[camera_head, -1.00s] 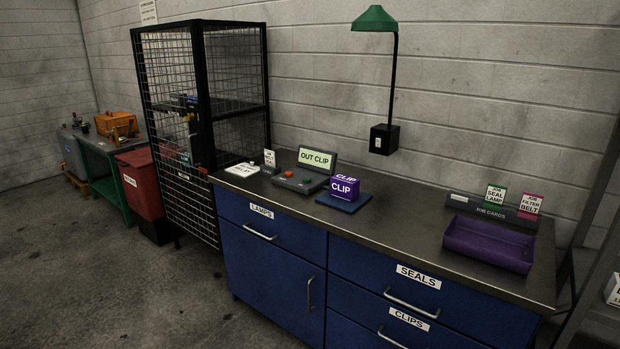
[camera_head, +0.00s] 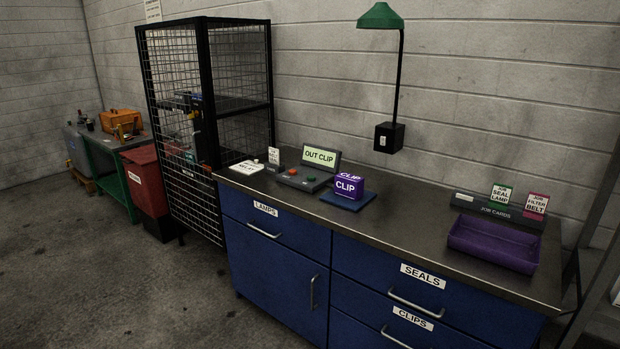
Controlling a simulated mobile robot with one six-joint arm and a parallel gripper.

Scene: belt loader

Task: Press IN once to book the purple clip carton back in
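The purple clip carton (camera_head: 348,186), marked CLIP, sits on a dark blue pad (camera_head: 346,201) on the counter. Left of it stands a grey button console (camera_head: 304,179) with an orange-red button and a green button; their labels are too small to read. The console's display (camera_head: 320,157) reads OUT CLIP. My gripper is not in view.
The steel counter (camera_head: 408,206) tops blue drawers marked LAMPS, SEALS and CLIPS. A purple tray (camera_head: 493,244) and a job card holder (camera_head: 497,211) stand at the right. A black mesh cage (camera_head: 205,125) is left of the counter. A green lamp (camera_head: 381,17) hangs above. Floor in front is clear.

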